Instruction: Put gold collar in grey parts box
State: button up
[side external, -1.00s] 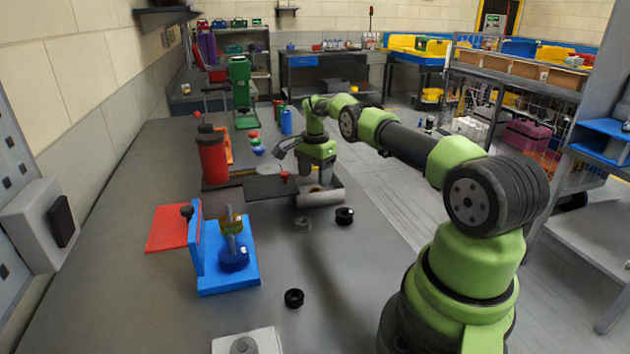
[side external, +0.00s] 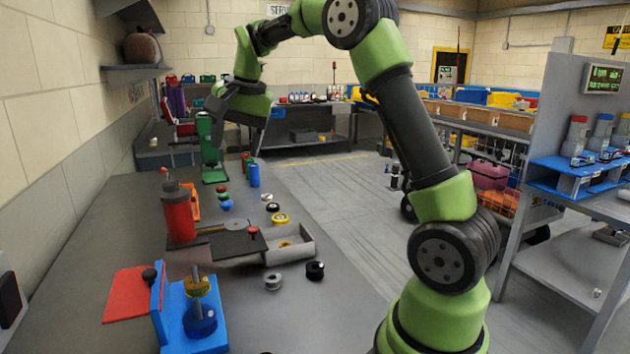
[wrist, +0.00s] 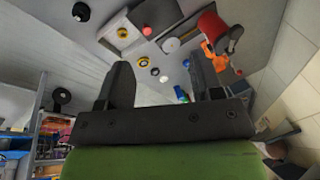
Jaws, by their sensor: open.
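A grey parts box (side external: 304,249) stands open on the bench, with a gold collar (side external: 285,244) lying inside it. The box also shows in the wrist view (wrist: 108,35), with the gold collar (wrist: 122,32) in it. A yellow collar (side external: 280,219) lies on the bench just behind the box. Another gold-coloured piece (side external: 197,285) sits on the post of the blue fixture. My gripper (side external: 213,108) is raised high above the bench, beyond the box. In the wrist view its fingers (wrist: 160,75) are apart with nothing between them.
Black (side external: 315,270) and grey (side external: 272,281) collars lie near the box. Dark and white collars lie behind it. A red cylinder (side external: 178,212), a blue fixture (side external: 205,338), small coloured balls and a green press (side external: 210,150) stand on the bench. The right front bench is clear.

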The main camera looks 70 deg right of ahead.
jog(key=s+a+r+n+t, duration=0.2)
jog(key=s+a+r+n, duration=0.25)
jog(key=s+a, duration=0.45)
jog(key=s+a+f+n+t+y, duration=0.1)
jog(key=s+a+f+n, duration=0.1)
jog(key=s, duration=0.4)
jog(key=s+a+f+n+t+y, duration=0.1)
jog(key=s+a+n, duration=0.2)
jog(key=s, duration=0.3)
jog(key=shift+s+a+f, duration=0.25)
jog(key=shift+a+f, duration=0.1)
jog(key=shift+a, duration=0.5)
